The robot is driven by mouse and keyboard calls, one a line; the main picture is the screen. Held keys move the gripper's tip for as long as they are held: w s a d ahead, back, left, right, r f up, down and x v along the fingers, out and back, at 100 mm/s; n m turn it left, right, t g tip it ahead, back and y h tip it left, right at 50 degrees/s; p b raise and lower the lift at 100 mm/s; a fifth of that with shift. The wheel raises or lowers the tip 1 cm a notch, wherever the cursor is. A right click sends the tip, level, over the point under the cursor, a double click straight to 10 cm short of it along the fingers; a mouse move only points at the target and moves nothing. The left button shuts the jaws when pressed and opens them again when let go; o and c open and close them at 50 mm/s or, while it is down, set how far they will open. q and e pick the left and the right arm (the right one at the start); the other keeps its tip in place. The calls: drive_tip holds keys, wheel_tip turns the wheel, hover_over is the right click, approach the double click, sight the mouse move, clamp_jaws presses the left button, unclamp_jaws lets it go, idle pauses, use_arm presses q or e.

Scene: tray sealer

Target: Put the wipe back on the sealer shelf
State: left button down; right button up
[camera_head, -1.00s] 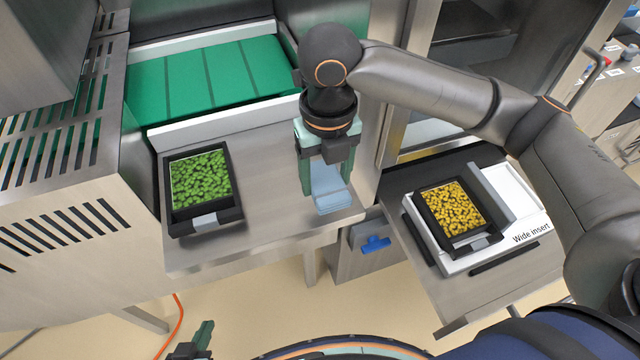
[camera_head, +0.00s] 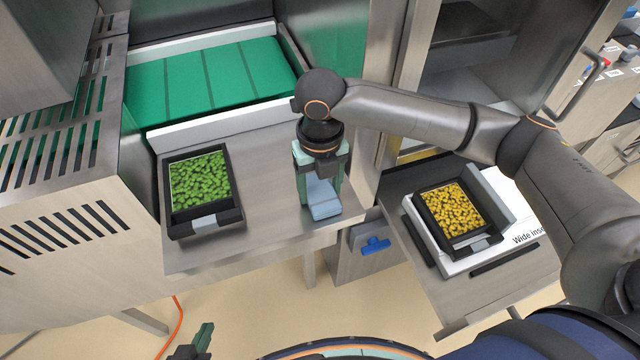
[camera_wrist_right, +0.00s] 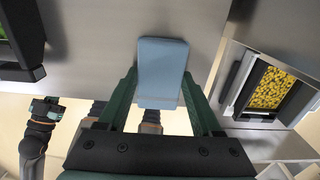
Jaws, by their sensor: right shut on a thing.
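The wipe (camera_head: 324,208) is a folded light-blue cloth at the front right of the steel shelf (camera_head: 265,225). My right gripper (camera_head: 321,192) points down over the shelf and is shut on the wipe. In the right wrist view the wipe (camera_wrist_right: 162,70) sits between the green fingers (camera_wrist_right: 161,92) and sticks out past them. I cannot tell whether its underside touches the shelf. My left gripper (camera_head: 192,346) shows only in part at the bottom edge of the head view; its jaw opening is unclear.
A black tray of green food (camera_head: 203,222) stands left on the shelf. A green conveyor belt (camera_head: 210,75) lies behind. To the right, a black tray of yellow food (camera_head: 474,245) sits in a white insert (camera_head: 500,195). Bare steel lies between the green-food tray and the wipe.

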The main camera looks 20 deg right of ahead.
sight(320, 190)
drive_tip(key=o, duration=1.3)
wheel_tip(320, 190, up, 12)
drive_tip(key=shift+r, duration=0.1)
